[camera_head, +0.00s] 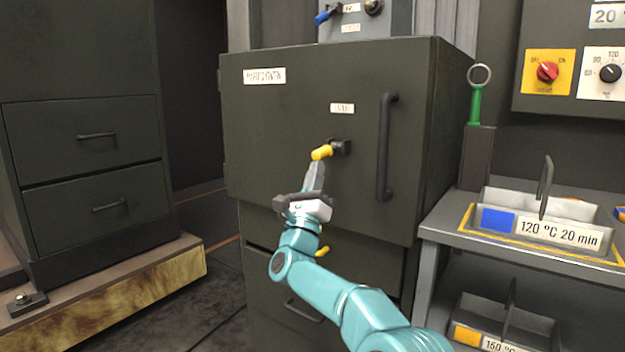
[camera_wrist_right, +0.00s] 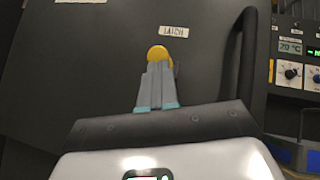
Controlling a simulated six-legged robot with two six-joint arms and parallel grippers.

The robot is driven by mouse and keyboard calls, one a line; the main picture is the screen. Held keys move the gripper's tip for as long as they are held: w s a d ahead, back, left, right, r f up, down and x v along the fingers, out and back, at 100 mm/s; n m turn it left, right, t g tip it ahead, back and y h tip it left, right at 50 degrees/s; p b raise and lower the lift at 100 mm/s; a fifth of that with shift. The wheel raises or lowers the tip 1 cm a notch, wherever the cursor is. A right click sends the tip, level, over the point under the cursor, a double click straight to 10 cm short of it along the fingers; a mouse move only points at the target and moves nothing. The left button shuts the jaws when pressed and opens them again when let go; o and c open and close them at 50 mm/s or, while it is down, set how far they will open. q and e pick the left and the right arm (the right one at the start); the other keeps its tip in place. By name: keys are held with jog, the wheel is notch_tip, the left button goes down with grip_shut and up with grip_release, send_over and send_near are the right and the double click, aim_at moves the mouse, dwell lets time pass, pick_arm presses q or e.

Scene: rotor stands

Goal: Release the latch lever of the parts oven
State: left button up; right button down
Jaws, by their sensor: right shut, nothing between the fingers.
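The parts oven (camera_head: 290,115) is a dark cabinet with a name label at its upper left and a long vertical handle (camera_head: 384,148) on its right side. The latch lever (camera_head: 321,152) has a yellow grip and a dark mount, below a small label on the oven door. In the wrist view the yellow end of the lever (camera_wrist_right: 158,53) shows just beyond my fingertips. My right gripper (camera_head: 316,172) is shut and empty, its tips right at the lever's yellow end; I cannot tell whether they touch it. My left gripper is not in view.
A grey shelf (camera_head: 432,232) with labelled trays stands to the right of the oven. A green-handled ring tool (camera_head: 476,95) stands between oven and shelf. A drawer cabinet (camera_head: 85,140) is at the left. A control panel (camera_head: 575,75) is at the upper right.

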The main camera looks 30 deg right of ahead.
aim_at(316, 151)
jog(key=r+g+p, duration=0.1)
jog(key=r+m+g+y+p, duration=0.1)
jog(key=r, duration=0.1)
jog(key=r+m+g+y+p, duration=0.1)
jog(key=r+p, duration=0.1)
jog(key=shift+s+a+g, duration=0.15)
jog(key=shift+s+g, duration=0.15)
jog(key=shift+g, duration=0.1)
jog(key=shift+w+r+m+y+p, duration=0.1)
jog(key=shift+r+m+y+p, duration=0.25)
jog(key=shift+r+p, duration=0.3)
